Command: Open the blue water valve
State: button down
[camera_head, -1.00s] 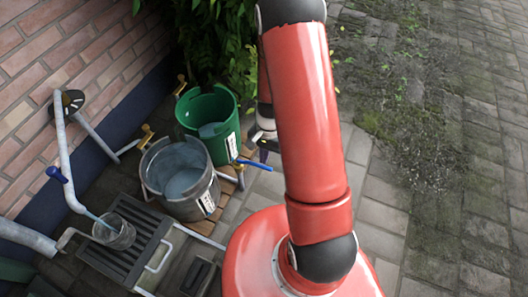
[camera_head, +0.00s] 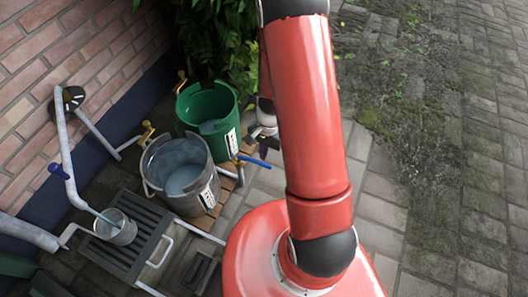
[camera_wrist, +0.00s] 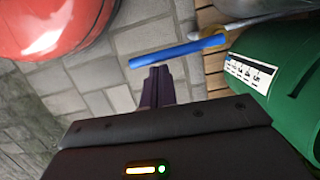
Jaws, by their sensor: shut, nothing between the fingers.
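A long blue valve handle (camera_head: 258,162) sticks out to the right from a brass tap by the buckets. In the wrist view the blue handle (camera_wrist: 178,53) lies just beyond my fingertips, with its brass tap body (camera_wrist: 213,40) at its right end. My gripper (camera_wrist: 160,72) is shut and empty, its dark fingers pointing at the handle; whether they touch it I cannot tell. In the head view my gripper (camera_head: 262,143) is just above the handle, partly hidden by my arm.
A green bucket (camera_head: 232,108) and a grey bucket (camera_head: 152,182) stand on wooden slats beside the handle. A small metal pail (camera_head: 121,233) sits on a dark grate (camera_head: 112,256) at the left. A brick wall and plants are behind. Paving at the right is clear.

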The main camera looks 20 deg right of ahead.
jog(key=p+v, duration=0.6)
jog(key=v, duration=0.3)
jog(key=shift+w+r, duration=0.15)
jog(key=s+a+r+n+t, duration=0.1)
jog(key=a+r+n+t, duration=0.1)
jog(key=r, duration=0.7)
jog(key=s+a+r+n+t, duration=0.1)
jog(key=r+n, duration=0.1)
jog(key=r, duration=0.8)
jog(key=s+a+r+n+t+h, duration=0.1)
jog(key=s+r+n+t, duration=0.3)
jog(key=s+r, duration=0.9)
jog(key=shift+s+a+r+n+h, duration=0.15)
jog(key=shift+a+r+n+h, duration=0.3)
jog(key=shift+n, duration=0.35)
